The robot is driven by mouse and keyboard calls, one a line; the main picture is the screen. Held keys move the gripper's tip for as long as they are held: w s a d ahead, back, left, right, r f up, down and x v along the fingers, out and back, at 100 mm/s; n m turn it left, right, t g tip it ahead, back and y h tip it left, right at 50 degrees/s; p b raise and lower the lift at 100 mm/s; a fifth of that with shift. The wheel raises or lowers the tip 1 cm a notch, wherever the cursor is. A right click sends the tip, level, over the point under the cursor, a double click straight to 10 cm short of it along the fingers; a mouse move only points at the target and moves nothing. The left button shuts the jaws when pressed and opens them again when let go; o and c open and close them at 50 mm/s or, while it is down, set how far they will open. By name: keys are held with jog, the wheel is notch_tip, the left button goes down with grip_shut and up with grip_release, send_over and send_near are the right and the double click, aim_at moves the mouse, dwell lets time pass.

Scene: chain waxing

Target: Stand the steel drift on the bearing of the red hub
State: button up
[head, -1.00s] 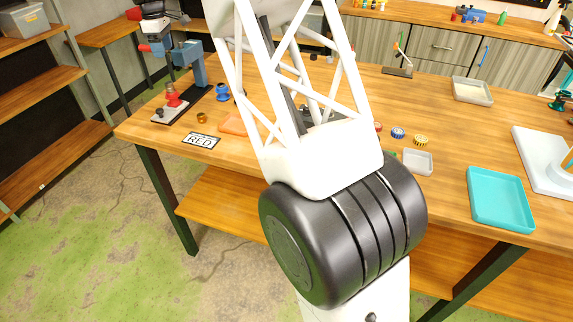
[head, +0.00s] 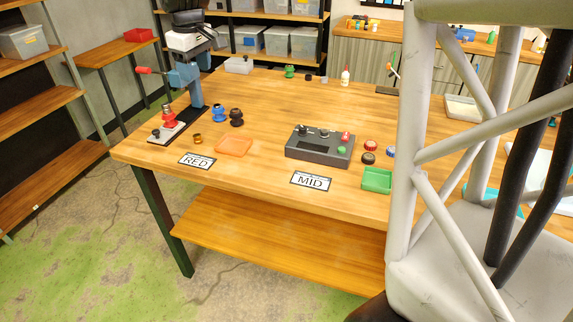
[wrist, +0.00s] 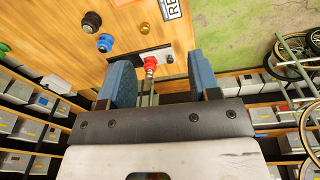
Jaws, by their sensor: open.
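The red hub (head: 169,119) stands on a small pale plate (head: 172,134) at the left end of the bench; it also shows in the wrist view (wrist: 150,63). My gripper (wrist: 160,76) is open in the wrist view, its two blue fingers apart with the hub in the gap between them beyond the tips. Thin grey upright shapes show between the fingers, just below the hub in the picture. I cannot tell whether they are the steel drift or whether it stands on the bearing. The bearing is too small to make out.
A grey box (head: 318,147) sits mid-bench.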

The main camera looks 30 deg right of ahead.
jog(key=s+d+f+m, duration=0.2)
jog(key=s+f, duration=0.1)
jog(key=s, duration=1)
jog(key=s+d+f+m+t, duration=0.1)
jog(key=s+f+m, duration=0.2)
jog(key=s, duration=0.9)
jog(key=s+d+f+m, duration=0.2)
jog(key=s+f, duration=0.3)
jog(key=s, duration=0.8)
jog(key=shift+s+d+m, duration=0.35)
jog(key=shift+m, duration=0.05)
